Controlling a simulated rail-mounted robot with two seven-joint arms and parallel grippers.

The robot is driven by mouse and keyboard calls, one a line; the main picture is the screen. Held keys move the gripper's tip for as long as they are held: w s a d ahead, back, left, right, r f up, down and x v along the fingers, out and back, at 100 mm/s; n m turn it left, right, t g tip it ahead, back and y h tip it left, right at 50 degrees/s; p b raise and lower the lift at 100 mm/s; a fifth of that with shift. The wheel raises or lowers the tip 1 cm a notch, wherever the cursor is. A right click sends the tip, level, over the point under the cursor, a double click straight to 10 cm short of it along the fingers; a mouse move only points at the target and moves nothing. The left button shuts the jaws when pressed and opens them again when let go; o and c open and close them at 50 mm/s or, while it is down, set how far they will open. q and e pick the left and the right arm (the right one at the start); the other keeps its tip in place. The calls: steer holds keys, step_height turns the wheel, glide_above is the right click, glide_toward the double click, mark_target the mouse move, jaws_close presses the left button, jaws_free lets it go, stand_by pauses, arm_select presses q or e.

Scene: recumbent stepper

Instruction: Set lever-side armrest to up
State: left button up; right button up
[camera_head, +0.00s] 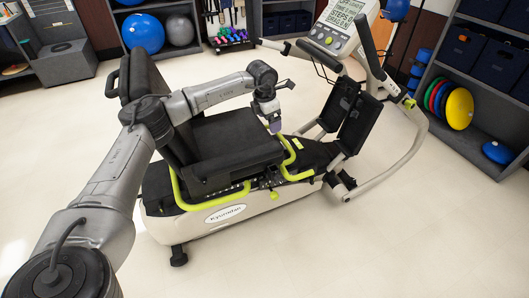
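The recumbent stepper (225,213) stands in mid-view, its black backrest (143,76) at the left and black seat cushion (232,132) in the middle. A dark padded bar (238,167) runs level along the near side of the seat; it looks like a lowered armrest. Another black armrest-like piece (111,84) shows beside the backrest. My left gripper (275,126) points down above the seat's front near corner, close to a yellow-green lever; contact is unclear. Its fingers are too small to read. My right gripper is out of view.
The console (341,25), handlebars and black pedals (357,122) stand to the right of the seat. A shelf with colored discs (459,108) is at the far right. The near floor (370,240) is clear.

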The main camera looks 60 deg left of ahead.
mark_target(262, 148)
arm_select(q)
steer(key=s+f+b, duration=0.1)
steer(key=f+b, duration=0.1)
steer(key=f, duration=0.2)
steer(key=f+g+b, duration=0.1)
steer(key=f+b, duration=0.1)
steer(key=f, duration=0.2)
steer(key=s+f+g+b, duration=0.1)
steer(key=f+b, duration=0.1)
steer(key=f, duration=0.2)
steer(key=shift+s+f+b, duration=0.2)
steer(key=shift+s+b, duration=0.15)
steer(key=shift+f+b, duration=0.4)
steer(key=shift+f, duration=0.45)
steer(key=shift+c, duration=0.3)
